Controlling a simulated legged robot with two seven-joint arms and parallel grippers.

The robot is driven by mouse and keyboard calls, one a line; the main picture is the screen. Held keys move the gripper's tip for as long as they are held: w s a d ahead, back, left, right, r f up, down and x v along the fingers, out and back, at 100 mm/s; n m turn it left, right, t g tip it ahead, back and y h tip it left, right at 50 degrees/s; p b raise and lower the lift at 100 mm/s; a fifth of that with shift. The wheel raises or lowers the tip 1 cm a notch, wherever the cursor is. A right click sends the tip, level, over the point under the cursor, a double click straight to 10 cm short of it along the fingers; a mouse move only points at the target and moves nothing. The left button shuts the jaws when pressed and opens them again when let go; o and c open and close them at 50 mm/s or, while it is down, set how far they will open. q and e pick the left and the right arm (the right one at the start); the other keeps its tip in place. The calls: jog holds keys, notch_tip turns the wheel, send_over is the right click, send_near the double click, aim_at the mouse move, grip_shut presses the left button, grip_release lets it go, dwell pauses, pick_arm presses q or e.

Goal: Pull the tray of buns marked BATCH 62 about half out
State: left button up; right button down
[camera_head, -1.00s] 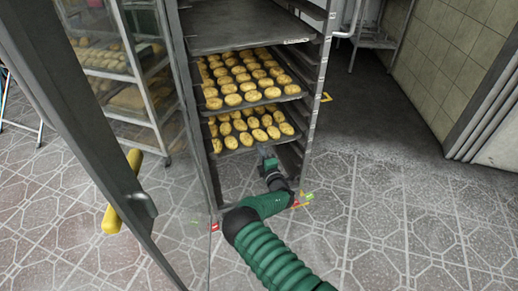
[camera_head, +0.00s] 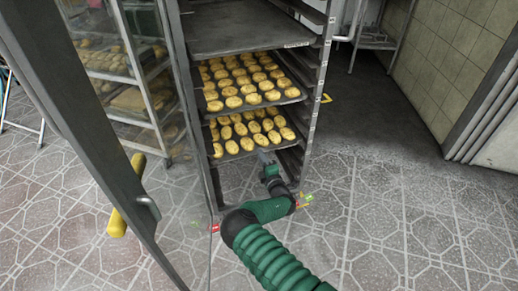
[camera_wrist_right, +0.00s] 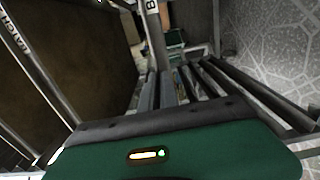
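Two trays of golden buns sit in the tall rack, an upper one (camera_head: 298,93) and a lower one (camera_head: 214,157). No batch number is readable on either in the head view. In the right wrist view, a tray edge (camera_wrist_right: 30,55) at the left carries a label beginning BATCH, its number cut off. My right gripper (camera_head: 263,158) is low at the rack front, just below the lower tray's front edge; contact is unclear. Its fingers are too small and dark to judge. My left gripper is not in view.
An empty dark tray (camera_head: 240,38) sits higher in the rack (camera_head: 318,95). A glass door with a dark frame (camera_head: 88,130) and yellow handle (camera_head: 118,222) stands at the left. Shelves of bread (camera_head: 120,75) stand behind its glass. The tiled floor at right is clear.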

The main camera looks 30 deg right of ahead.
jog(key=p+v, duration=1)
jog(key=v, duration=1.5)
jog(key=shift+d+p, duration=0.2)
jog(key=shift+p, duration=0.2)
jog(key=shift+s, duration=0.1)
jog(key=c, duration=2.1)
grip_release()
jog(key=shift+c, duration=0.2)
jog(key=o, duration=0.6)
